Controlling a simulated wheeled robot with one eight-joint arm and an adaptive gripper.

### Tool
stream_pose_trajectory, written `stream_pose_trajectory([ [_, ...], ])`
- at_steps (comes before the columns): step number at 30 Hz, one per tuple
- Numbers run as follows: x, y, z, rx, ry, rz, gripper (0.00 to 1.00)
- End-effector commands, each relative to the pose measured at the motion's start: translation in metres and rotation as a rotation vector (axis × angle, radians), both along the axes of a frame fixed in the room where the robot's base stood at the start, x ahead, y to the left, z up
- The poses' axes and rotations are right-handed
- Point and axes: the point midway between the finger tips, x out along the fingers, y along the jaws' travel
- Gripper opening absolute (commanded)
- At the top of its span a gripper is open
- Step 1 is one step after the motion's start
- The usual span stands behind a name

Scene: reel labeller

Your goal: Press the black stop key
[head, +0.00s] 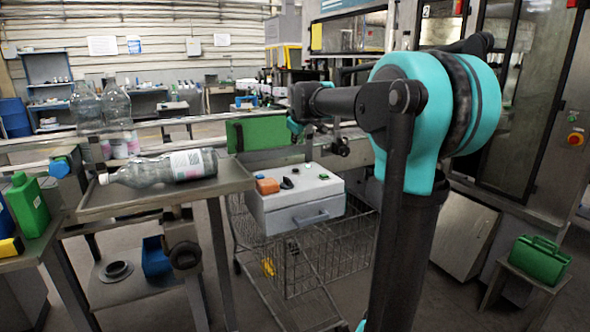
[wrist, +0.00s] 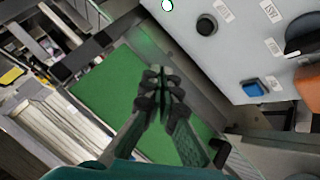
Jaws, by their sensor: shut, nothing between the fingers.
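The grey control box (head: 297,215) stands in the middle of the head view, its keyed top facing up. In the wrist view the box top (wrist: 236,50) fills the upper right. A round black key (wrist: 206,25) sits there beside a small white label too blurred to read; I take it for the stop key. A blue key (wrist: 254,88) and a larger black knob (wrist: 305,32) are to its right. My gripper (wrist: 163,80) is shut and empty, apart from the box and to the left of the keys in the wrist view. It also shows small in the head view (head: 341,148), behind the box.
An orange block (head: 267,186) is on the box top. A green panel (head: 262,134) stands behind it; in the wrist view it lies beyond my fingers. A tray table (head: 140,205) with a clear bottle (head: 165,168) is at left. A wire cart (head: 330,262) is below the box.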

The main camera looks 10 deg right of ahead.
Motion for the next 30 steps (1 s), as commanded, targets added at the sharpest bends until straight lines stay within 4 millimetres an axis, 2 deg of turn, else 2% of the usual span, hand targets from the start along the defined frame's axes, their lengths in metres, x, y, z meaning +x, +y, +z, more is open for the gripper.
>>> stream_pose_trajectory([
  [5,0.004,0.001,0.004,-0.007,-0.005,0.008,0.00],
  [16,0.004,0.001,0.000,-0.007,-0.005,0.007,0.00],
  [20,0.004,0.001,-0.011,-0.007,-0.005,0.007,0.00],
  [30,0.003,0.001,-0.056,-0.006,-0.005,0.007,0.00],
])
